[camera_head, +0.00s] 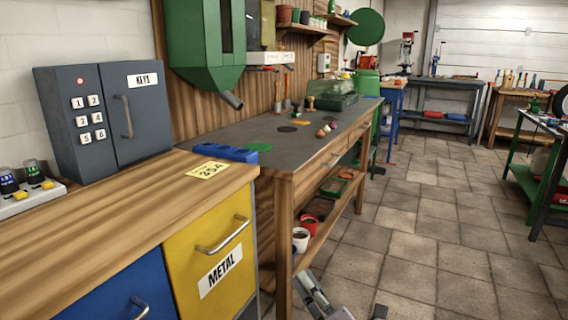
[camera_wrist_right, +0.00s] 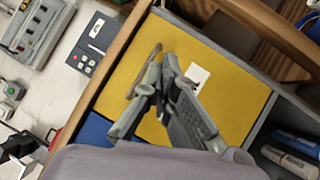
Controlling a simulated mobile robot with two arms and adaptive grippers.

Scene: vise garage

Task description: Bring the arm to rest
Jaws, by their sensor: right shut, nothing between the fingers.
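My right gripper (camera_wrist_right: 162,72) is shut and empty in the right wrist view. Its fingertips appear in front of the yellow drawer front (camera_wrist_right: 225,95), close to the drawer's handle; I cannot tell whether they touch it. In the head view, grey parts of my right arm and gripper (camera_head: 314,294) show at the bottom edge, to the right of the yellow drawer (camera_head: 190,262) labelled METAL. The fingertips are not clear there. My left gripper is not in view.
A wooden counter (camera_head: 110,205) holds a grey key cabinet (camera_head: 115,115) and a yellow note (camera_head: 208,170). A workbench (camera_head: 310,140) stands beyond, with cups on its lower shelf. The tiled floor (camera_head: 430,220) to the right is clear.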

